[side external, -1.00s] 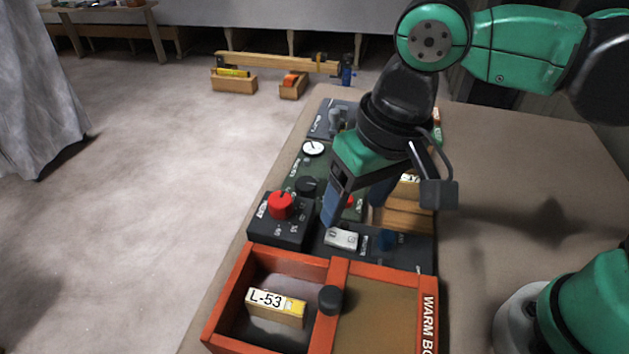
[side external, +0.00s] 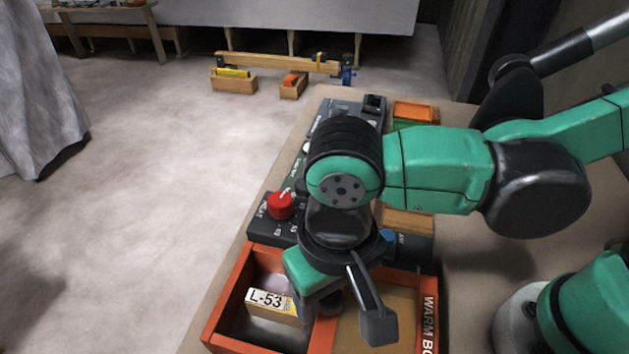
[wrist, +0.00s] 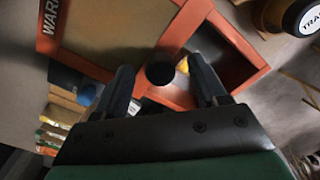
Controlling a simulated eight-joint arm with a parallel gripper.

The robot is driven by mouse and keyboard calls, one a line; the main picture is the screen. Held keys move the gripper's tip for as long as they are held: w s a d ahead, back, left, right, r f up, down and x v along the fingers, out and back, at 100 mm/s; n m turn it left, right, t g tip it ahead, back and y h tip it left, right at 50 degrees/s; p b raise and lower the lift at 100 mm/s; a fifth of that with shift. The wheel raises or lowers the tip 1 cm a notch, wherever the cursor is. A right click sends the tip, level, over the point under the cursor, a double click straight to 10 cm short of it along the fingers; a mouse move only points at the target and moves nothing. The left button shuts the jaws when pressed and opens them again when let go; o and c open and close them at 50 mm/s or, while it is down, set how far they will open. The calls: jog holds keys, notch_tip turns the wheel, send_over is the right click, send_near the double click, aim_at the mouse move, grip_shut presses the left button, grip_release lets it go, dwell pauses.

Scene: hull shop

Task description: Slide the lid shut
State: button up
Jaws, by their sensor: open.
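The orange-framed box marked "WARM BO..." (side external: 235,290) stands at the table's near end. Its tan sliding lid (side external: 372,325) covers the right part, and the left compartment is open with a block labelled L-53 (side external: 268,301) inside. The lid's round black knob (wrist: 160,74) shows in the wrist view. My gripper (wrist: 160,70) is open, with one finger on each side of the knob and visible gaps between.
A control panel with a red knob (side external: 281,205) stands just behind the box. Wooden trays (side external: 415,111) lie along the table's far right. A wooden beam rack (side external: 280,62) stands on the floor beyond. Bare tabletop lies right of the box.

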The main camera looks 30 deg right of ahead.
grip_shut()
dwell(1.4)
